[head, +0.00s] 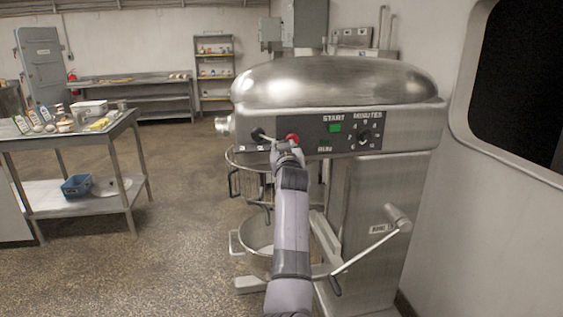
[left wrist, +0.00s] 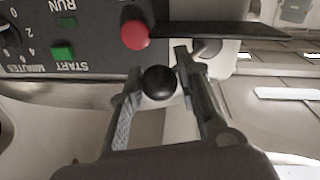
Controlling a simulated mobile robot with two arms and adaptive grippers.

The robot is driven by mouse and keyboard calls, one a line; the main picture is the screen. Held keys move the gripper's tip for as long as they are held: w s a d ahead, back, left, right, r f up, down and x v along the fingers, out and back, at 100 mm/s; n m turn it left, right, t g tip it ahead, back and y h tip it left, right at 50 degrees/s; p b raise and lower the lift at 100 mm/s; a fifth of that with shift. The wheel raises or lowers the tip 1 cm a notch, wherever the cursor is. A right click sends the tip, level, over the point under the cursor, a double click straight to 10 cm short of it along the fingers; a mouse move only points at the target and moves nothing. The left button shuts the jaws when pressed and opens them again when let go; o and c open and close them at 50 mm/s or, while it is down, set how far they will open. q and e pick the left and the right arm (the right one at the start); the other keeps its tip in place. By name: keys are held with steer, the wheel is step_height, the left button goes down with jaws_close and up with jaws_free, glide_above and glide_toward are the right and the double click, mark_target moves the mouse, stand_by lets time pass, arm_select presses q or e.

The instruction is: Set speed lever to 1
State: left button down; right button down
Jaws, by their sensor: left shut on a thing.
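The mixer (head: 335,85) stands at centre right in the head view, with a dark control panel on its front. The speed lever (head: 264,137) sticks out at the panel's left end, beside the red button (head: 292,137). My left gripper (head: 280,147) is at the lever's free end, just below and left of the red button. In the left wrist view, which shows the panel upside down, the lever's round black knob (left wrist: 159,83) sits between my two fingers, and the gripper is shut on it. The speed marks are too small to read. My right gripper is in neither view.
A green START button (head: 335,128) and a MINUTES dial (head: 365,133) are right of the lever. The bowl (head: 258,238) and a long-handled crank (head: 370,246) are below. A steel table (head: 125,128) with goods stands left. Floor between is clear.

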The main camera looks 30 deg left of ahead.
arm_select(q)
steer(key=shift+w+d+r+y+b, duration=0.2)
steer(key=shift+r+y+b, duration=0.05)
steer(key=shift+y+b, duration=0.1)
steer(key=shift+r+n, duration=0.15)
steer(key=shift+n, duration=0.15)
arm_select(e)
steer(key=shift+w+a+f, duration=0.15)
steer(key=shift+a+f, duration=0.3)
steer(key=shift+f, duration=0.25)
arm_select(q)
steer(key=shift+r, duration=0.1)
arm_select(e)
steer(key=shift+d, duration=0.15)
arm_select(q)
steer(key=c, duration=1.7)
jaws_free()
steer(key=o, duration=0.4)
steer(key=shift+w+f, duration=0.25)
steer(key=shift+f, duration=0.05)
steer(key=shift+o, duration=0.4)
steer(key=shift+a+f, duration=0.1)
steer(key=shift+f, duration=0.05)
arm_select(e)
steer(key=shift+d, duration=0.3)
